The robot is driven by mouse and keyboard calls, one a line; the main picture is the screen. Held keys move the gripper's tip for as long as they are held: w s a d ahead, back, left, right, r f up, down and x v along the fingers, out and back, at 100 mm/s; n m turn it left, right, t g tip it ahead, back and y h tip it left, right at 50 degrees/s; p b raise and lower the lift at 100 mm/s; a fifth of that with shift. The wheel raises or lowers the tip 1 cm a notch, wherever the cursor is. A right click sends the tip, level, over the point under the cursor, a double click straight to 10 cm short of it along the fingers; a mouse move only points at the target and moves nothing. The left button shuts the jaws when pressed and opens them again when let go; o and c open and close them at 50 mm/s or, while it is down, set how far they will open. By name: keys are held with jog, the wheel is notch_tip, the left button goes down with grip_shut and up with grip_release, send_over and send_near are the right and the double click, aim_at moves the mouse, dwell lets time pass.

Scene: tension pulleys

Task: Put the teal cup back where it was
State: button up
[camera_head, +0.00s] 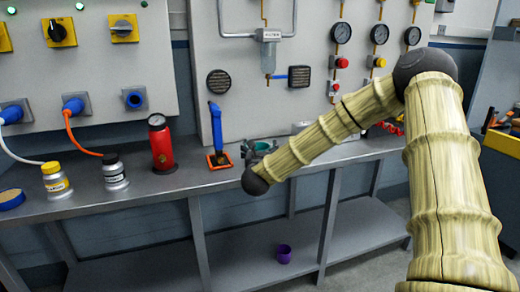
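The teal cup (262,147) shows as a small patch on or just above the workbench top, right of the orange base with the blue handle. My arm and grey gripper parts hide much of it. My gripper (252,153) is beside the cup, reaching toward the bench from the wrist end of my arm. Its fingers are small and partly hidden, so I cannot tell whether they are closed on the cup or apart from it.
A purple cup (284,253) sits on the lower shelf (240,262). Panels with gauges rise behind.

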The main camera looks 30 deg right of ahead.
jog(key=shift+r, duration=0.1)
jog(key=shift+r, duration=0.15)
jog(key=v, duration=1.2)
jog(key=s+a+f+n+g+y, duration=0.1)
jog(key=s+a+f+n+y, duration=0.2)
jog(key=a+f+n, duration=0.6)
jog(key=s+a+f+n+g+y, duration=0.2)
jog(key=s+f+n+y, duration=0.3)
jog(key=f, duration=0.7)
jog(key=s+a+f+n+g+y, duration=0.1)
jog(key=s+a+f+n, duration=0.1)
jog(key=a+f+n, duration=0.6)
jog(key=s+f+n+g, duration=0.3)
jog(key=s+f+n, duration=0.4)
jog(key=s, duration=0.4)
jog(key=s+a+f+n+g+y, duration=0.1)
jog(key=s+f+n+g, duration=0.3)
jog(key=s+f+n, duration=0.3)
jog(key=s+a+f+n+g, duration=0.1)
jog(key=s+f+n+g, duration=0.2)
jog(key=s, duration=1.2)
notch_tip(320, 180, down, 4)
jog(key=n, duration=0.3)
jog(key=shift+a+n+g+y, duration=0.2)
jog(key=shift+n+g+y, duration=0.1)
jog(key=shift+n, duration=0.1)
jog(key=shift+r, duration=0.1)
